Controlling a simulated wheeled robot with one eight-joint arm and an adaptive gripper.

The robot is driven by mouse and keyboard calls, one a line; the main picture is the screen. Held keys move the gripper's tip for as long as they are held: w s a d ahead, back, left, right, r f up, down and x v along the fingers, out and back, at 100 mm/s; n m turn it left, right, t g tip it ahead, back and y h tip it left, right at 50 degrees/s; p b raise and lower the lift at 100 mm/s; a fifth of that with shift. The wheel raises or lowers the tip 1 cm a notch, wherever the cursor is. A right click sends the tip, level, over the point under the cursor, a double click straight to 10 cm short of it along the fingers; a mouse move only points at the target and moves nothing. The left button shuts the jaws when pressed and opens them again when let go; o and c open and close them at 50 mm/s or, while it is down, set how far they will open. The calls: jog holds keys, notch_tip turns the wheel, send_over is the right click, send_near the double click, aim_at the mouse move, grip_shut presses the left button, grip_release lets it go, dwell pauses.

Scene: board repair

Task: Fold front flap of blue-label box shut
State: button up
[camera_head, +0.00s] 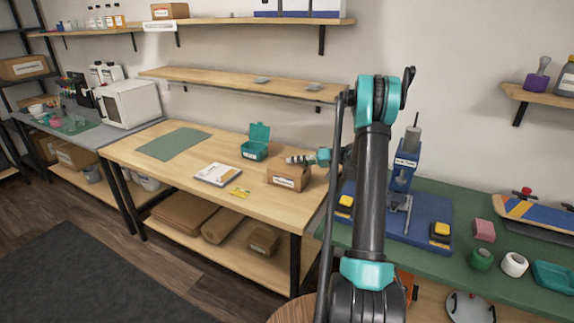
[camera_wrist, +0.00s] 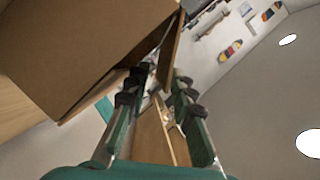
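A brown cardboard box (camera_head: 289,179) stands on the wooden workbench, with a pale label on its front; I cannot make out a blue label. My gripper (camera_head: 298,160) is at the top of this box, reaching in from the right. In the wrist view the box (camera_wrist: 80,45) fills the upper left, close beside the fingers. A cardboard flap (camera_wrist: 170,55) sticks out beyond the fingertips. My gripper's fingers (camera_wrist: 158,88) are apart, with brown cardboard showing between them. Whether they touch the flap is not clear.
A teal open bin (camera_head: 255,150) stands behind the box. A white booklet or carton (camera_head: 217,174) and a yellow packet (camera_head: 240,192) lie left of it. A green mat (camera_head: 174,144) lies farther left. A blue press (camera_head: 402,175) stands right, beyond my arm. A shelf (camera_head: 245,84) hangs above.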

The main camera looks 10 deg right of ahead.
aim_at(286, 167)
jog(key=shift+x, duration=1.7)
grip_shut()
